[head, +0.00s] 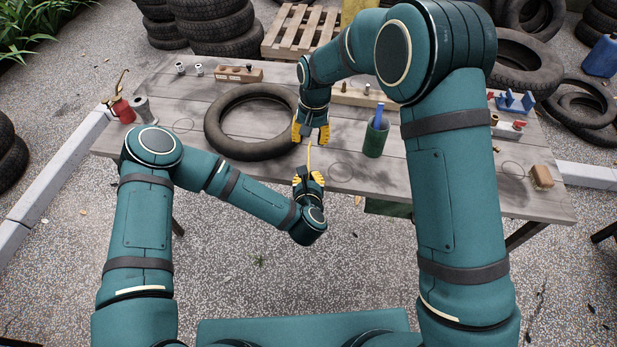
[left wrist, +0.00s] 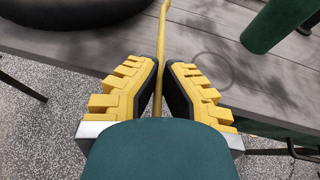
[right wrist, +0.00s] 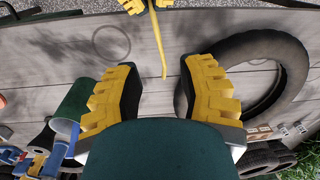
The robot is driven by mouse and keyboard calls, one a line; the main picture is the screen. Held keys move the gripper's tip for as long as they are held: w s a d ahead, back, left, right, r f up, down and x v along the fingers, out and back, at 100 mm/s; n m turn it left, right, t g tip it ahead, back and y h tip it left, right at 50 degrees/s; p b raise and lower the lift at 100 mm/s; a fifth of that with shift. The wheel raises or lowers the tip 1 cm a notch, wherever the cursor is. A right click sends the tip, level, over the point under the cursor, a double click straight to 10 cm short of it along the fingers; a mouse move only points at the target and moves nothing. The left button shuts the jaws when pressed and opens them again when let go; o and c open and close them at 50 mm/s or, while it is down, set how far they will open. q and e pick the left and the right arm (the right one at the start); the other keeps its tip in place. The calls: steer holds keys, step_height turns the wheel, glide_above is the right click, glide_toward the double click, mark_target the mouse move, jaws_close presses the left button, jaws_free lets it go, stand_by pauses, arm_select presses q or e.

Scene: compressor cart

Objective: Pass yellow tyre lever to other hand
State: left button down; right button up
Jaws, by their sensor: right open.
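The yellow tyre lever (head: 309,157) is a thin bar sticking up out of my left gripper (head: 309,175), near the table's front edge. In the left wrist view my left gripper (left wrist: 162,70) is shut on the lever (left wrist: 162,35), which runs up between its two fingers. My right gripper (head: 311,134) is open and empty, just beyond the lever's free end. In the right wrist view the lever's tip (right wrist: 164,74) shows in the gap between the open fingers of my right gripper (right wrist: 157,78). I cannot tell whether it touches them.
A black tyre (head: 215,134) lies on the grey wooden table (head: 400,178) left of the grippers. A green cup (head: 376,139) with a blue-handled tool stands to the right, close to my right gripper. A wooden block (head: 541,177) lies at the right front. The front middle of the table is clear.

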steer(key=s+d+f+m+g+y, duration=0.1)
steer(key=s+d+f+m+y, duration=0.3)
steer(key=s+d+f, duration=0.5)
steer(key=s+a+f+n+t, duration=0.1)
steer(key=s+f, duration=0.2)
steer(key=s, duration=0.4)
steer(key=s+a+f+n+t+h, duration=0.1)
steer(key=s+f+n, duration=0.1)
steer(key=s, duration=0.6)
steer(key=shift+s+a+f+n+t, duration=0.3)
steer(key=shift+a+f+t, duration=0.1)
steer(key=shift+f, duration=0.15)
